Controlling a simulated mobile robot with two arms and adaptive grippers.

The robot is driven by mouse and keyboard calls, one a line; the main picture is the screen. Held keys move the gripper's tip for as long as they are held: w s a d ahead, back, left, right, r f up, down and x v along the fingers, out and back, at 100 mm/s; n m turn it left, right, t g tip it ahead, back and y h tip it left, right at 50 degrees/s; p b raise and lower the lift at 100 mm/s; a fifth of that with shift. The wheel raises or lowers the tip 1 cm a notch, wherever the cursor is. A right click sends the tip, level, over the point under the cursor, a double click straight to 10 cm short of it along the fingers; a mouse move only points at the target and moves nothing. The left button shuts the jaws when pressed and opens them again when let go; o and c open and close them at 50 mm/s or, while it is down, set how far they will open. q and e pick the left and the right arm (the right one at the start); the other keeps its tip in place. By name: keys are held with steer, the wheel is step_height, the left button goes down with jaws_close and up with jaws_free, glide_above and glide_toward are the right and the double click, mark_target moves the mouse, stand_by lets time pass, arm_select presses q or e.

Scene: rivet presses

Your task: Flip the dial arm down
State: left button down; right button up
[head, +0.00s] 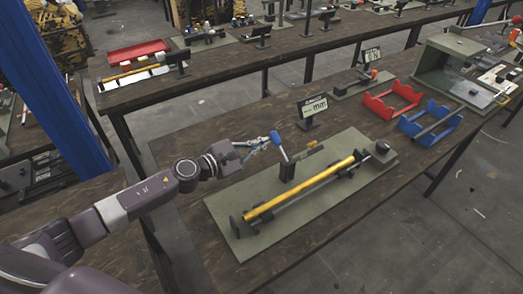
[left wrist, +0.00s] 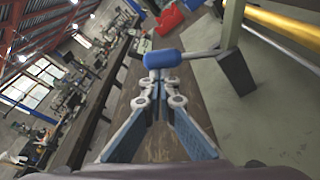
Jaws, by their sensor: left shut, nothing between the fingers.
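A lever arm with a blue knob (head: 275,137) rises from a dark block (head: 287,172) on the green base plate (head: 235,225) and leans up and to the left. In the left wrist view the knob (left wrist: 163,59) sits on a grey rod that runs right to the dark block (left wrist: 236,72). My left gripper (head: 260,143) is shut and empty, with its fingertips at the knob; in the left wrist view its fingertips (left wrist: 155,82) are just below the knob. I cannot tell whether they touch it. My right gripper is not in view.
A long yellow bar (head: 300,187) lies across the plate beside the block. A small sign (head: 313,106) stands behind the plate. Red (head: 392,98) and blue (head: 430,120) racks and a green open box (head: 450,75) are farther right. The bench left of the plate is clear.

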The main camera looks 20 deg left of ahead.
arm_select(q)
steer(key=m, duration=0.1)
steer(key=r, duration=0.1)
steer(key=d+r+m+p, duration=0.1)
steer(key=shift+s+r+m+t, duration=0.2)
steer(key=shift+s+m+t, duration=0.1)
steer(key=shift+s, duration=0.1)
steer(key=s+d+r+m+t+p, duration=0.2)
steer(key=s+d+r+m+p, duration=0.1)
steer(key=m, duration=0.4)
steer(key=shift+s+d+p, duration=0.25)
steer(key=shift+d+p, duration=0.1)
steer(key=shift+d, duration=0.4)
steer(key=shift+m, duration=0.3)
